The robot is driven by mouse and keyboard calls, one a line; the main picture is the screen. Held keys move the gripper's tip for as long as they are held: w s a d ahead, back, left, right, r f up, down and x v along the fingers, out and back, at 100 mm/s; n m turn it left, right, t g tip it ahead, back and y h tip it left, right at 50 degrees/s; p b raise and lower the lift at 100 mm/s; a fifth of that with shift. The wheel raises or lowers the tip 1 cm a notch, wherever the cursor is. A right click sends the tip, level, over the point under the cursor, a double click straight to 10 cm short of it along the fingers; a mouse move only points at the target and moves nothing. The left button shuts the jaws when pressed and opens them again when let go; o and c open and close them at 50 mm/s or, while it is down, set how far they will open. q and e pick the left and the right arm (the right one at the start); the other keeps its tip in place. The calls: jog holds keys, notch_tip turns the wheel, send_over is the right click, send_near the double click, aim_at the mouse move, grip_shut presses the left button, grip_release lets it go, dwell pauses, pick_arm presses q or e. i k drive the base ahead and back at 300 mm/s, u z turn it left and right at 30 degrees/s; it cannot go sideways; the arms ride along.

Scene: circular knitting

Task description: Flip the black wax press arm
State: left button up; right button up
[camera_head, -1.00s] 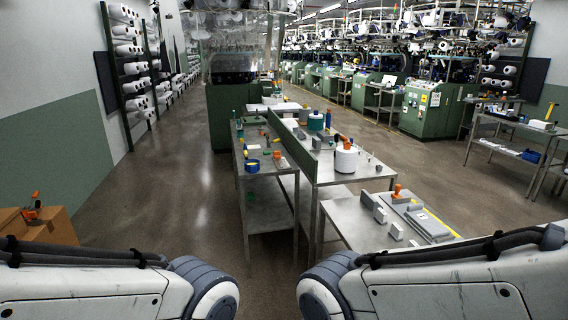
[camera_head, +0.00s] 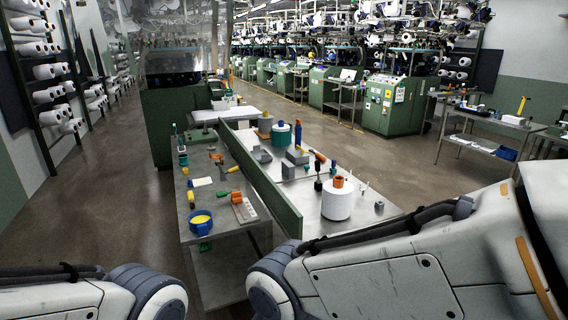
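I cannot pick out the black wax press arm for certain. A small dark upright piece (camera_head: 318,178) stands on the right-hand metal table (camera_head: 385,211), behind a white yarn cone with an orange top (camera_head: 337,200). It is too small to tell what it is. Both my arms show at the bottom of the view, but neither gripper is in view.
A left metal table (camera_head: 228,236) bears a blue tape roll (camera_head: 201,222) and small tools. A green divider (camera_head: 262,180) parts it from the right table. Green machines (camera_head: 392,106) line the back. Open floor (camera_head: 120,205) lies left.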

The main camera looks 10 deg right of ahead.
aim_at(317, 163)
jog(key=z, duration=0.1)
jog(key=i, duration=0.8)
jog(key=u, duration=0.65)
jog(key=i, duration=1.3)
jog(key=z, duration=0.85)
